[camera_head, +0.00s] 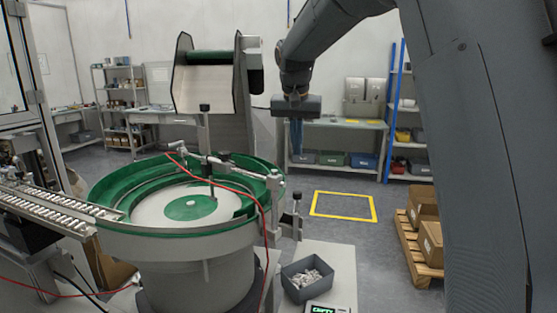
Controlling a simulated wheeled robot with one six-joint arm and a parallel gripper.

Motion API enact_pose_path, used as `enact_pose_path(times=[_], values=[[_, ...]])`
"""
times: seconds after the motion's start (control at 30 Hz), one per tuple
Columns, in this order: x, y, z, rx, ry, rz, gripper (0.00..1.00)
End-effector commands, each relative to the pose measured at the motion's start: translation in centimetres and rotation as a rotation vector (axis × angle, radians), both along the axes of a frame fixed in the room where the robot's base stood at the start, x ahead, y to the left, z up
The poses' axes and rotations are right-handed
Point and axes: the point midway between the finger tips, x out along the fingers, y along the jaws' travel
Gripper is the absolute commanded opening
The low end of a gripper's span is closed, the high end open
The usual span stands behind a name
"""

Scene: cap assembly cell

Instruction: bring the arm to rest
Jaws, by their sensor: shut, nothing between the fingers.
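My gripper (296,132) hangs from my arm at the upper middle of the head view, its fingers pointing down. The fingers are together and hold nothing. It is in the air to the right of the green-rimmed bowl feeder (190,240), apart from it. My arm (335,22) reaches in from the upper right, bent at the wrist. The arm's large grey link fills the right side of the view.
A grey bin (290,284) of small pale parts stands on the bench (332,258) beside the feeder. A hopper (188,108) rises behind the bowl. A linear track (50,200) lies at left. Boxes on a pallet (412,254) stand right. The yellow floor square (316,214) is empty.

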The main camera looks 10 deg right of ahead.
Motion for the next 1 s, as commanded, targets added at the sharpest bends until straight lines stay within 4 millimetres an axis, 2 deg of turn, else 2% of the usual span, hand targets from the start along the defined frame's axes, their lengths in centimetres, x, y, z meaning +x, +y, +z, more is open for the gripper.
enact_pose_path(times=[0.17, 0.27, 0.5, 0.63, 0.8, 1.0], values=[[-3.1, -0.3, -3.4, 0.003, 0.019, 0.059, 0.0], [-6.3, -0.6, -6.5, 0.008, 0.031, 0.115, 0.0], [-16.2, -1.2, -14.3, 0.015, 0.051, 0.251, 0.0], [-21.8, -1.5, -17.9, 0.015, 0.057, 0.309, 0.0], [-27.6, -1.7, -21.0, 0.012, 0.064, 0.363, 0.0], [-31.5, -1.8, -23.1, 0.018, 0.112, 0.39, 0.0]])
